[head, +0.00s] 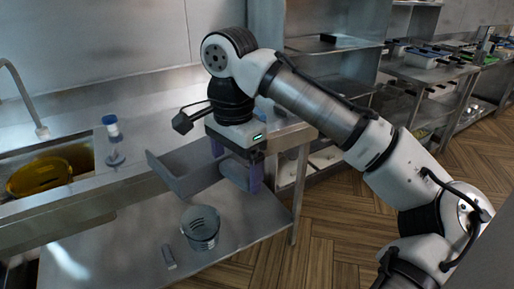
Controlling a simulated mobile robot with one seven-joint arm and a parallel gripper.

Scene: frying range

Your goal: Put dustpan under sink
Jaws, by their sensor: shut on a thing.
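A grey dustpan (184,172) hangs below my wrist in the head view, with its open pan toward the left. My gripper (236,168) is shut on the dustpan at its right part and holds it in front of the counter's edge, above the lower shelf (125,232). The exact grip point is partly hidden by the gripper. The sink (84,160) is at the left, set into the steel counter. The lower shelf runs below the counter.
A grey bucket (201,230) and a small grey object (168,257) stand on the lower shelf. A yellow vessel (40,176) sits in the sink. A blue-capped bottle (112,128) is on the counter, near the faucet (40,130).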

